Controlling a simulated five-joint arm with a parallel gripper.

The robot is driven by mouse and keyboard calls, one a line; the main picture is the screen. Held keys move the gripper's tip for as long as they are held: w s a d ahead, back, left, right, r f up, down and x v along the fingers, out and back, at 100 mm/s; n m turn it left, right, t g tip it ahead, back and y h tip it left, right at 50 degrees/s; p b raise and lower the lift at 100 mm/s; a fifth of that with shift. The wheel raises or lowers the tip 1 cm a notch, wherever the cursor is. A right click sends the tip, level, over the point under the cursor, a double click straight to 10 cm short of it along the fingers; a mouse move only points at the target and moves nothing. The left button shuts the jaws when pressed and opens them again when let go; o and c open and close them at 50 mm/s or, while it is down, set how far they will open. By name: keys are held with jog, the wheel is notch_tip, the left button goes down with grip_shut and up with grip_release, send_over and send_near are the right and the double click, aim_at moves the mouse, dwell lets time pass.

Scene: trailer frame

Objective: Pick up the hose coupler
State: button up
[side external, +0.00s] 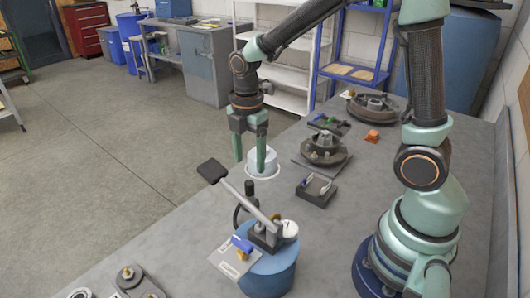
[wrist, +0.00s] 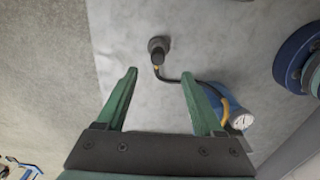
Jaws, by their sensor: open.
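A dark, rounded fitting (wrist: 158,43) with a small brass-coloured end, which looks like the hose coupler, shows in the wrist view beyond my fingertips, roughly between them from left to right. A black hose (wrist: 172,79) runs from it toward a blue cylinder (wrist: 225,104). In the side external view a dark upright piece (side external: 249,188), apparently the same fitting, stands at the table edge behind the blue cylinder. My gripper (side external: 250,165) is open and points down above and behind it.
A lever with a black pad (side external: 212,170) rises from the blue cylinder's top, beside a round gauge (side external: 290,229). A pale cylinder (side external: 262,163) is close to my fingers. Brake-like hub parts (side external: 323,150) and a small block (side external: 316,191) lie to the right.

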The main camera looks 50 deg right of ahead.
aim_at(249, 193)
notch_tip(249, 193, down, 6)
jog(key=shift+f, duration=0.1)
jog(key=shift+w+f, duration=0.2)
jog(key=shift+f, duration=2.5)
grip_shut()
